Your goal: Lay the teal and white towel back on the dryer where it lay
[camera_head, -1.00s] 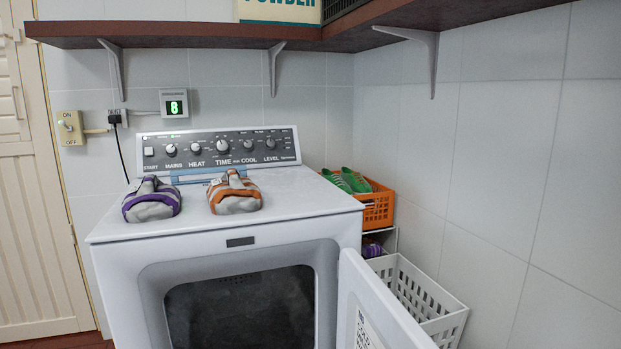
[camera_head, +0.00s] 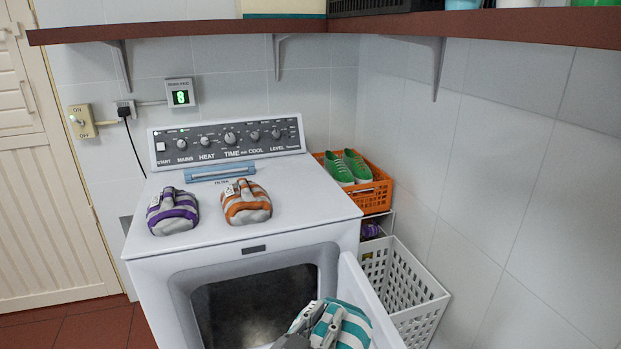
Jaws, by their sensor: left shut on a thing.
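The teal and white striped towel (camera_head: 341,326) shows at the bottom of the head view, in front of the open dryer door. My left gripper (camera_head: 322,326) is shut on it, with its fingers at the towel's left side. The lower part of the towel and of the gripper is cut off by the frame edge. The white dryer (camera_head: 285,213) stands at the centre, with its door (camera_head: 369,293) open to the right. On its top lie a purple and white bundle (camera_head: 172,211) and an orange and white bundle (camera_head: 246,202). My right gripper is not in view.
The dryer top is bare right of the orange bundle. An orange crate (camera_head: 374,198) with green shoes (camera_head: 349,167) stands right of the dryer, above a white basket (camera_head: 406,290). A brown shelf (camera_head: 480,27) overhangs the back and right.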

